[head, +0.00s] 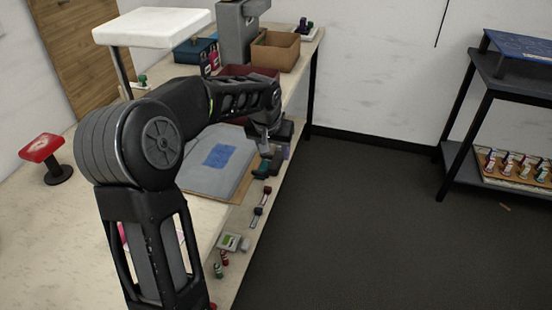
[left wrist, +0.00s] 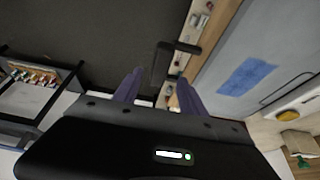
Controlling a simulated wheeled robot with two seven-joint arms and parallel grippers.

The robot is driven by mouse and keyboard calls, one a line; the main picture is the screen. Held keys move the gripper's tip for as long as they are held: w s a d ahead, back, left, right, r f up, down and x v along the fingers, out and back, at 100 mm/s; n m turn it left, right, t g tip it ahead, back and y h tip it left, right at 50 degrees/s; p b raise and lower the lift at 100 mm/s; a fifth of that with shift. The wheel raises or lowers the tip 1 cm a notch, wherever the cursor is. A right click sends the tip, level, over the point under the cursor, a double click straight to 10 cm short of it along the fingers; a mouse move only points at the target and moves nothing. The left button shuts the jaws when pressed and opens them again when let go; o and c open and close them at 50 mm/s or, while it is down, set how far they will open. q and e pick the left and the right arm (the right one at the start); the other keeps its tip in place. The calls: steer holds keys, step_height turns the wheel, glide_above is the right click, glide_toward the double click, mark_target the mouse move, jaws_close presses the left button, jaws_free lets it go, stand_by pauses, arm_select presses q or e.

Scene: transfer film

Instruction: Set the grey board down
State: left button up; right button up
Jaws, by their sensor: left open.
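The grey board (head: 207,178) lies on the pale bench, with a blue patch (head: 217,156) on its face. It looks flat, with a brown edge showing along its right side. The board also shows in the left wrist view (left wrist: 225,50), to the right of the fingers. My left gripper (head: 272,152) is at the board's right side near the bench edge, partly hidden by its own wrist. In the left wrist view its two purple fingers (left wrist: 159,78) stand apart. A black bar-like shape (left wrist: 164,62) shows beyond them; I cannot tell whether it belongs to the board. My right gripper is out of view.
Small parts (head: 257,217) lie along the bench's right edge. Behind stand a cardboard box (head: 276,52), a grey machine (head: 236,35) and a white raised plate (head: 153,27). A red-topped stand (head: 41,148) is at left. A dark shelf (head: 500,190) stands right, across open floor.

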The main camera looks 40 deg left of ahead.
arm_select(q)
steer(key=a+v, duration=0.1)
steer(key=v, duration=0.5)
steer(key=shift+d+r, duration=0.35)
steer(key=shift+d, duration=0.2)
steer(key=shift+s+f, duration=0.1)
steer(key=d+f+m+g+h, duration=0.1)
steer(key=d+f+h, duration=0.1)
steer(key=d+f, duration=0.85)
steer(key=d+f+m+g+h, duration=0.15)
steer(key=d+f, duration=0.55)
steer(key=f, duration=0.7)
steer(key=s+d+f, duration=0.5)
steer(key=s, duration=0.3)
steer(key=s+d+f+g+h, duration=0.1)
steer(key=s+d+f, duration=0.5)
steer(key=s, duration=0.2)
steer(key=s+d+f+h, duration=0.1)
steer(key=s+d+f, duration=0.4)
steer(key=s, duration=0.3)
steer(key=shift+s+d+f, duration=0.35)
steer(key=shift+f, duration=0.25)
